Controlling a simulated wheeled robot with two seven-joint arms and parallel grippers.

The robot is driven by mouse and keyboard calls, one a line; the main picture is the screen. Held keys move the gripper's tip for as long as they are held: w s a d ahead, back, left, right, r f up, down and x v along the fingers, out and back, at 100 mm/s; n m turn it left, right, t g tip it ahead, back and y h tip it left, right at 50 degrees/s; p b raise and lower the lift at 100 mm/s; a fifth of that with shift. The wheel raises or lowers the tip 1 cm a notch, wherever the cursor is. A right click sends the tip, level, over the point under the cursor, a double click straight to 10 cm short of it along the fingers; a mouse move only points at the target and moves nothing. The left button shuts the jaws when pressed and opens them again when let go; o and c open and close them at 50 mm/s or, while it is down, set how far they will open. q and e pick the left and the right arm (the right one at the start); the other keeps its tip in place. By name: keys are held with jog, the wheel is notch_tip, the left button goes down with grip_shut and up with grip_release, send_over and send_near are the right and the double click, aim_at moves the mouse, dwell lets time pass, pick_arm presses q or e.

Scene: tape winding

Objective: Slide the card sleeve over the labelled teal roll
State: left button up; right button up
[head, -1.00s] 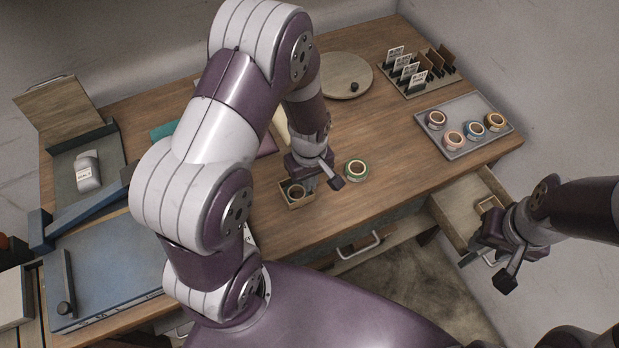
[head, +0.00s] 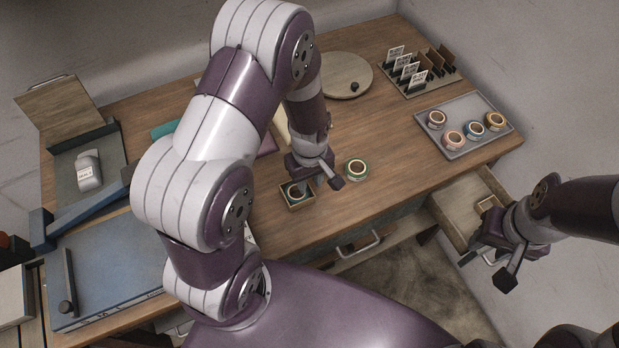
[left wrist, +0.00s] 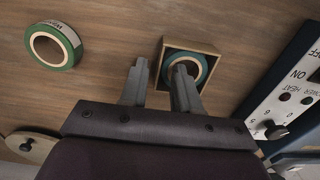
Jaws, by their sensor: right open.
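The square card sleeve (head: 297,207) lies on the table below my left gripper. The teal roll (head: 295,190) sits inside its walls. In the left wrist view the sleeve (left wrist: 214,54) surrounds the roll (left wrist: 203,64); I see no label on it. My left gripper (head: 322,184) points down at them with its fingers apart. In the left wrist view (left wrist: 161,68) one finger is left of the sleeve, and the other overlaps the roll's opening; contact cannot be told. My right gripper (head: 484,270) is open and empty beside the open drawer.
A green roll with a white label (head: 356,169) lies right of the sleeve. A grey tray (head: 465,148) of several rolls and a card rack (head: 432,88) stand at right. The open drawer (head: 458,212) holds a small square item. Blue equipment (head: 112,268) stands at left.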

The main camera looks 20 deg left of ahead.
aim_at(309, 189)
pick_arm(q)
notch_tip(309, 189, up, 13)
jog(key=shift+f, duration=0.15)
dwell(0.6)
jog(key=s+m+t, duration=0.1)
jog(key=s+m, duration=0.5)
jog(key=m, duration=0.4)
jog(key=shift+s+d+r, duration=0.15)
jog(key=shift+s+r, duration=0.05)
jog(key=shift+r, duration=0.1)
jog(key=shift+s, duration=0.1)
